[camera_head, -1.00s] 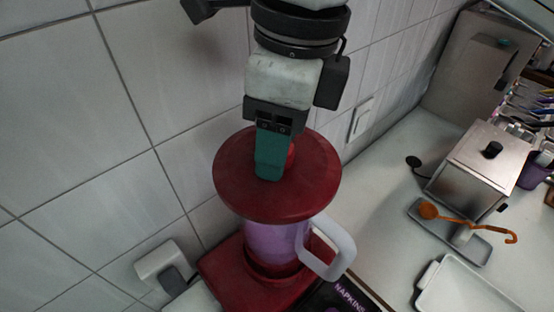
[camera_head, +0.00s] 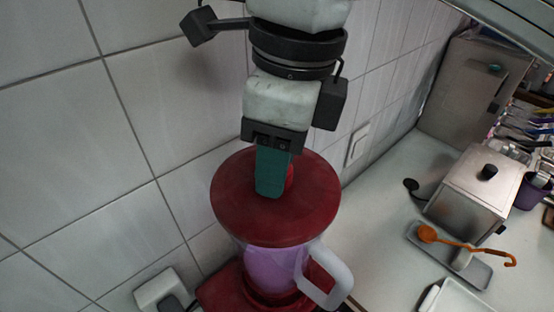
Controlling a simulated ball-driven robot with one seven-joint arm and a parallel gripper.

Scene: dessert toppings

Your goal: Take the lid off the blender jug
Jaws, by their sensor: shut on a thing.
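The blender jug (camera_head: 272,268) is purple and translucent with a white handle (camera_head: 329,280). It stands upright in the red blender base (camera_head: 222,290). The round dark-red lid (camera_head: 240,215) covers the jug's top, and I cannot see a clear gap between them. My gripper (camera_head: 272,188) points down from above with its teal fingers at the middle of the lid. It is shut on the lid's red knob (camera_head: 290,178), which is mostly hidden behind the fingers.
A tiled wall (camera_head: 90,150) stands close behind and left of the blender. A white wall box (camera_head: 162,288) is at lower left. On the counter at right are a steel container (camera_head: 475,190), a tray (camera_head: 477,272) with an orange ladle (camera_head: 460,245), and a white tray (camera_head: 455,300).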

